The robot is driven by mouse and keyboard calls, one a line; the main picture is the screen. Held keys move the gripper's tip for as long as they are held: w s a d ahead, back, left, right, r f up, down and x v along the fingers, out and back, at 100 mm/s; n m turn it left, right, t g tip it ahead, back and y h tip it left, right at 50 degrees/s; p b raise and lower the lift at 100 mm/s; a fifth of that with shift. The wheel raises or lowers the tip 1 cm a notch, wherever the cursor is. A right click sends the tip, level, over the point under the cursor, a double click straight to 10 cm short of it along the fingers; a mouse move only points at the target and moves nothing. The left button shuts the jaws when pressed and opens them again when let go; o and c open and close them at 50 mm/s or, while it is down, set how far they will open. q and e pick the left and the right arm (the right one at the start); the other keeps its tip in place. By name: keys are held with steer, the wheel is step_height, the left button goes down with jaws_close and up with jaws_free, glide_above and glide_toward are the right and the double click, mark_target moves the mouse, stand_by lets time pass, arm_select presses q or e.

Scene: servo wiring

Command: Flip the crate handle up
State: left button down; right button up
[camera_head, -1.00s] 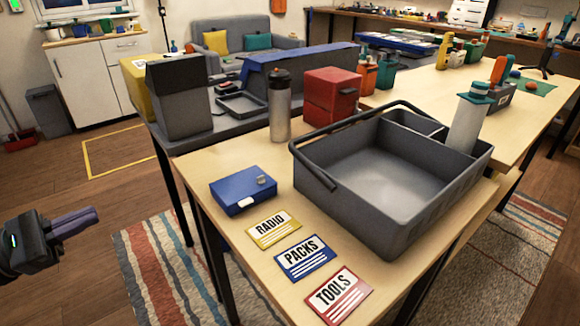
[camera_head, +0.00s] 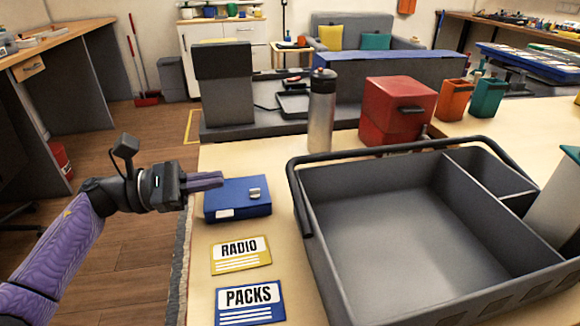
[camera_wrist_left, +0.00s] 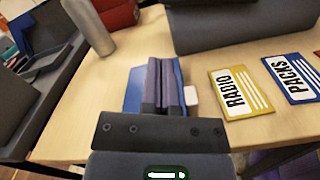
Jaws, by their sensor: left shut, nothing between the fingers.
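The grey crate (camera_head: 400,235) stands on the right of the table, with one large empty compartment and smaller ones at its right. Its dark handle (camera_head: 298,192) lies down along the left and far rim of the crate. My left gripper (camera_head: 222,180) is shut and empty, at the left edge of the blue box (camera_head: 238,200), left of the crate. In the left wrist view the closed fingers (camera_wrist_left: 160,65) reach over the blue box (camera_wrist_left: 136,85), partly hiding it. I cannot tell whether they touch it. The crate (camera_wrist_left: 235,25) shows there beyond the fingers. My right gripper is not in view.
A yellow RADIO card (camera_head: 240,254) and a blue PACKS card (camera_head: 250,302) lie left of the crate. A steel bottle (camera_head: 321,112) and a red box (camera_head: 397,110) stand behind it.

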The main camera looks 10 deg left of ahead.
arm_select(q)
steer(key=shift+a, duration=0.1)
steer(key=b+x, duration=0.1)
steer(key=x, duration=0.9)
steer(key=shift+r, duration=0.1)
